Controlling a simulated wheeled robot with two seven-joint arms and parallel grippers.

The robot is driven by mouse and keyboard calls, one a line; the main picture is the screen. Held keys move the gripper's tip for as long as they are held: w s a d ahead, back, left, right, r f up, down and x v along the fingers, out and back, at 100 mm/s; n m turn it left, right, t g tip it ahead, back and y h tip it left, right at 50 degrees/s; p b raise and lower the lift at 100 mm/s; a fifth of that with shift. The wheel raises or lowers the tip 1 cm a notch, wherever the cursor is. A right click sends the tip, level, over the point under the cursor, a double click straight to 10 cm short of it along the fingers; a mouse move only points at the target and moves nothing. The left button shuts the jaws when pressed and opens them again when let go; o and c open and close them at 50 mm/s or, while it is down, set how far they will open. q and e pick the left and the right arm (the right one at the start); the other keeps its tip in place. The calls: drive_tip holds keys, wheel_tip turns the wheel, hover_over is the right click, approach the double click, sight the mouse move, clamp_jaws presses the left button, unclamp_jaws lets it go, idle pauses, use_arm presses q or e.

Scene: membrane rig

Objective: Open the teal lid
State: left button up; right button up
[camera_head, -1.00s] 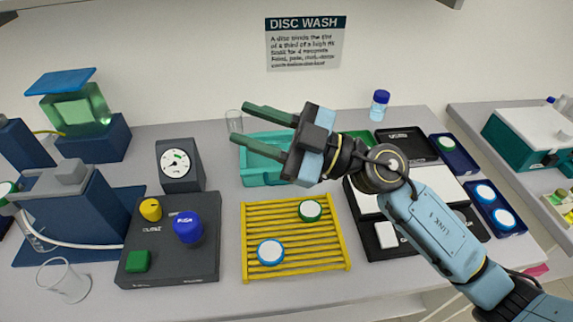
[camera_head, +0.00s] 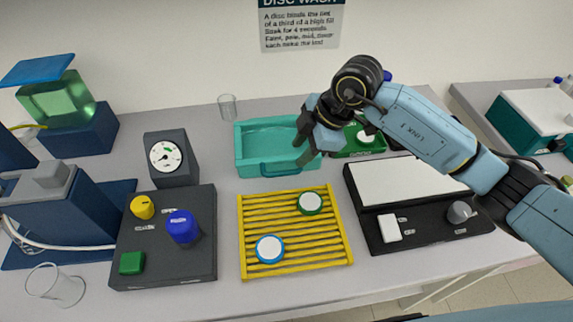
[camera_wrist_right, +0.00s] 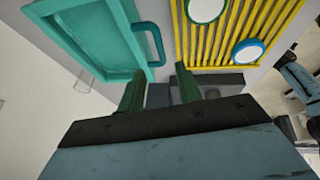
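The teal lid (camera_head: 250,166) shows in the head view as a shallow, rimmed teal piece behind the yellow rack, with a bar handle (camera_head: 282,169) along its front. It also shows at the upper left of the right wrist view (camera_wrist_right: 95,30), where the handle (camera_wrist_right: 158,45) sticks out from its edge. My right gripper (camera_head: 304,157) points down at the lid's front right corner, beside the handle. Its two green fingers are apart and empty in the wrist view (camera_wrist_right: 158,77). The handle's end shows just beyond the gap; contact cannot be told. My left gripper is not in view.
The yellow rack (camera_head: 282,222) with two white discs lies in front of the lid. A dial gauge (camera_head: 166,157) and a button box (camera_head: 150,235) stand to the left. A glass (camera_head: 228,107) stands behind the lid. A black-framed white panel (camera_head: 400,182) lies to the right.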

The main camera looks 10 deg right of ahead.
sight(283, 172)
drive_tip(key=x, duration=0.8)
drive_tip(key=shift+a+f, duration=0.1)
drive_tip(key=shift+f, duration=0.1)
clamp_jaws()
